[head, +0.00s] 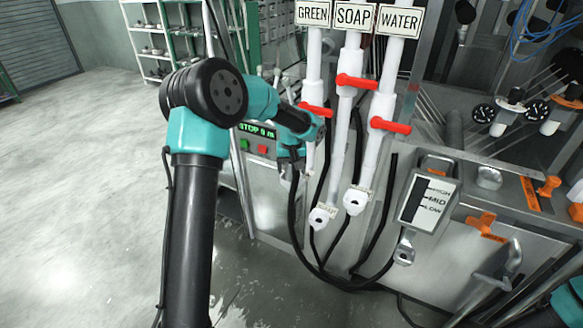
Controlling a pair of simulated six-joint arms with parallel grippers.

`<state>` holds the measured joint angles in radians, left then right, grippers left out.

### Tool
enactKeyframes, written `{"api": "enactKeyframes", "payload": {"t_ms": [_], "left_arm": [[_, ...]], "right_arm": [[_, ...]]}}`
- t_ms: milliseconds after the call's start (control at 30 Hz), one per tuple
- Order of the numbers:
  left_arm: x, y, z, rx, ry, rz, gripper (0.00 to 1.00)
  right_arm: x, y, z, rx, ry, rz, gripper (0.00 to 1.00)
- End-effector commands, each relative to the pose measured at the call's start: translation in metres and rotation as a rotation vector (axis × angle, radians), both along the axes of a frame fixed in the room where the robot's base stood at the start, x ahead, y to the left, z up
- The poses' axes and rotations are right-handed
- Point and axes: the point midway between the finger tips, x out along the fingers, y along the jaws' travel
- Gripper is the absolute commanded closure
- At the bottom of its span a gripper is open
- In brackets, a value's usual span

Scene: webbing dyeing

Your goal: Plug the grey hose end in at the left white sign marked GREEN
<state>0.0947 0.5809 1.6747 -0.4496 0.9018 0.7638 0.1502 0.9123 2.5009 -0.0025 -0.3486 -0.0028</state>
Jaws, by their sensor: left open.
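The white sign marked GREEN (314,13) is at the top, left of the SOAP and WATER signs. A white pipe with a red valve handle (316,108) runs down below it. My left gripper (290,172) is open, pointing down beside the lower part of this pipe. The pipe's bottom end is hidden behind my gripper. A black hose (297,238) rises to my left gripper's fingers. A small grey piece at its top, likely the grey hose end (286,182), shows between or beside the fingers; contact cannot be told. My right gripper does not show.
The SOAP sign (354,17) and WATER sign (399,21) have white pipes ending in open white fittings. A HIGH-MID-LOW gauge (428,201) and a grey fitting (404,250) with a hose are to the right. A panel (262,149) stands behind my gripper. The left floor is clear.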

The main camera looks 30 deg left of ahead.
Motion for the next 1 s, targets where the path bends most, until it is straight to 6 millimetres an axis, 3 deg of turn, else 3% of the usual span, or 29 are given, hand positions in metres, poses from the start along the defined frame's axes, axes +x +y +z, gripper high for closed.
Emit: {"api": "enactKeyframes", "payload": {"t_ms": [267, 433, 1000], "left_arm": [[0.000, 0.000, 0.003, 0.000, 0.000, 0.000, 0.28], [0.000, 0.000, 0.018, 0.001, -0.002, -0.001, 0.28], [0.000, 0.000, 0.123, 0.000, -0.004, 0.000, 0.28]], "right_arm": [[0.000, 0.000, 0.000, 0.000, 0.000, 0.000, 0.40], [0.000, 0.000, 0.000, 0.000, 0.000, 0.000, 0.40], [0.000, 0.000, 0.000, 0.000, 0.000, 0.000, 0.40]]}}
